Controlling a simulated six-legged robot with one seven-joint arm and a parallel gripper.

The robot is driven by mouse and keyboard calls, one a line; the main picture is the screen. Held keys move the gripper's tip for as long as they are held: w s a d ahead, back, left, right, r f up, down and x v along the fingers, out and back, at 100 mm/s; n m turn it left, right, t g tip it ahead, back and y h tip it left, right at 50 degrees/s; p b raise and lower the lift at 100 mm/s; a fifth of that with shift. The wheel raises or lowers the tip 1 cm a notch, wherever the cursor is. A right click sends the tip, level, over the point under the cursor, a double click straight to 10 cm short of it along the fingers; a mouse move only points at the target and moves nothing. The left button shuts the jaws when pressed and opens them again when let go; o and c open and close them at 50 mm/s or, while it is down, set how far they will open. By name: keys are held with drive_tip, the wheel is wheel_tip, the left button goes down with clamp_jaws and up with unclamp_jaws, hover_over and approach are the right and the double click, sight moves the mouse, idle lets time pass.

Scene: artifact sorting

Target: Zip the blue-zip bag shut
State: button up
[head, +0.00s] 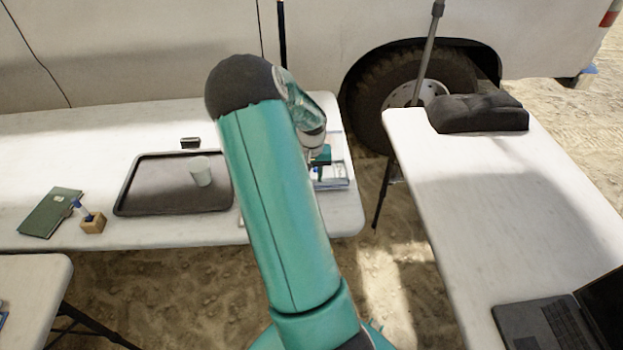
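I cannot make out a blue-zip bag in the head view. My teal arm stands in the middle of the picture and covers part of the far table (100,135). My gripper (321,158) is low over the right end of that table, mostly hidden behind my arm. Its fingers are too small and covered to tell open from shut. A pale, shallow box-like thing (338,180) lies on the table at my gripper, partly hidden; what it holds is unclear.
A dark tray (145,190) with a white cup (201,171) lies left of my arm. Farther left are a green book (50,212) and a small wooden block (93,223). The right table (500,200) bears a black case (480,112) and a laptop (550,325).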

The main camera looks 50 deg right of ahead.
drive_tip(key=shift+f, duration=0.95)
clamp_jaws()
drive_tip(key=s+d, duration=0.3)
drive_tip(key=s, duration=0.1)
drive_tip(key=s+d, duration=0.4)
drive_tip(key=shift+s+d, duration=0.15)
unclamp_jaws()
wheel_tip(320, 180, up, 14)
